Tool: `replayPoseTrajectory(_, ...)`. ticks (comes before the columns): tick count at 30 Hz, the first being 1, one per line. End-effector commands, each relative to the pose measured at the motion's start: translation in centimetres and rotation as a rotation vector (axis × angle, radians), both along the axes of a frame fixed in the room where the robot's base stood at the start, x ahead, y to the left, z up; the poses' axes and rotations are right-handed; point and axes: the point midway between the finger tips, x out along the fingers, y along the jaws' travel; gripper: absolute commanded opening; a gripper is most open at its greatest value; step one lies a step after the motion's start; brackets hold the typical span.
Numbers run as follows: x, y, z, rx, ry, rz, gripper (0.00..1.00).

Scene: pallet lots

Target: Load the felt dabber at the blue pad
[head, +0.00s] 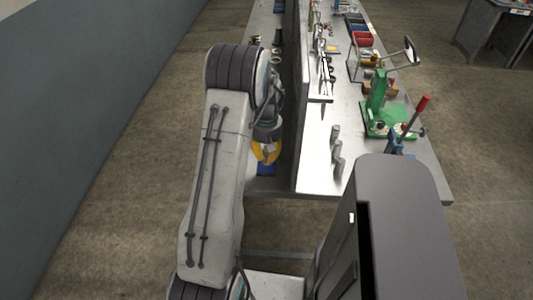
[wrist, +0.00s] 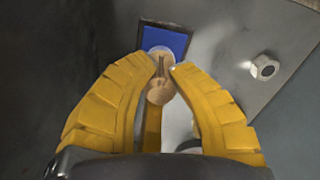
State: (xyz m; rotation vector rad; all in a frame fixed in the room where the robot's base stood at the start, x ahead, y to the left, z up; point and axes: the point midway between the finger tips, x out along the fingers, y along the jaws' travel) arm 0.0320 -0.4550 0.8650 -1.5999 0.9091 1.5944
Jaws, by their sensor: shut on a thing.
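My gripper (head: 265,152) has yellow fingers and hangs low over the near end of the bench's left strip. In the wrist view its fingertips (wrist: 164,66) are closed around the felt dabber (wrist: 159,93), which has a tan, rounded handle. The dabber's pale end overlaps the lower part of the blue pad (wrist: 173,40) in this view; I cannot tell whether it touches. The blue pad is a dark-framed rectangle just beyond the fingertips. In the head view the pad (head: 266,170) shows just below the gripper. The dabber is hidden there.
A metal nut-like piece (wrist: 264,67) sits right of the pad. A tall divider (head: 290,100) runs along the bench beside my arm. Right of it are grey cylinders (head: 337,150), a green press (head: 378,105) and a red-handled lever (head: 422,104). Open floor lies left.

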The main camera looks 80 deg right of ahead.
Motion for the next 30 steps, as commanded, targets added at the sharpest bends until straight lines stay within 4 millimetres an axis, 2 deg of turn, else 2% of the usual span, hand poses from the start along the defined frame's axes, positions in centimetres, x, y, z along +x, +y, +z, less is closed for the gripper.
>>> replayPoseTrajectory(11, 0.0, 0.1, 0.4, 0.003, -0.001, 0.000, 0.00)
replayPoseTrajectory(30, 0.0, 0.0, 4.8, 0.001, 0.000, 0.000, 0.00)
